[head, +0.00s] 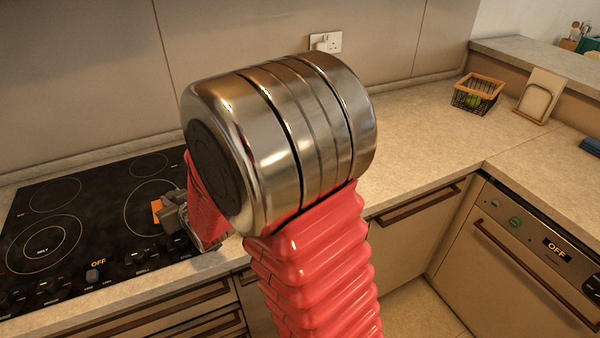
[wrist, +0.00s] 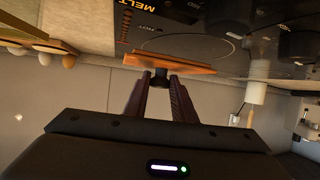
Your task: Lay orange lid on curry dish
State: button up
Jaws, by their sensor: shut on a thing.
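The orange lid (wrist: 172,64) shows edge-on in the wrist view, its dark knob (wrist: 160,77) between my fingertips. My gripper (wrist: 160,86) is shut on that knob and holds the lid near the black hob (wrist: 205,18). In the head view only a small orange part of the lid (head: 157,211) shows, beside my gripper (head: 168,212), over the right part of the hob (head: 95,215). My own arm covers much of the middle of the head view. I cannot make out the curry dish in either view.
The counter (head: 420,130) right of my arm is largely clear. A wire basket (head: 478,93) with green contents and a wooden stand (head: 540,96) sit near the corner. Hob knobs (head: 92,275) line the front edge. A pale cylindrical thing (wrist: 256,90) shows right in the wrist view.

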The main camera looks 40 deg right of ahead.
jog(key=s+d+r, duration=0.1)
jog(key=d+r, duration=1.1)
jog(key=d, duration=0.4)
jog(key=s+d+r, duration=0.2)
jog(key=s+d, duration=0.5)
jog(key=s+d+r, duration=0.3)
jog(key=s+d, duration=0.4)
jog(key=d, duration=0.1)
jog(key=shift+s+d, duration=0.25)
jog(key=shift+s, duration=0.1)
notch_tip(320, 180, down, 6)
jog(key=shift+f, duration=0.1)
jog(key=shift+f, duration=1.85)
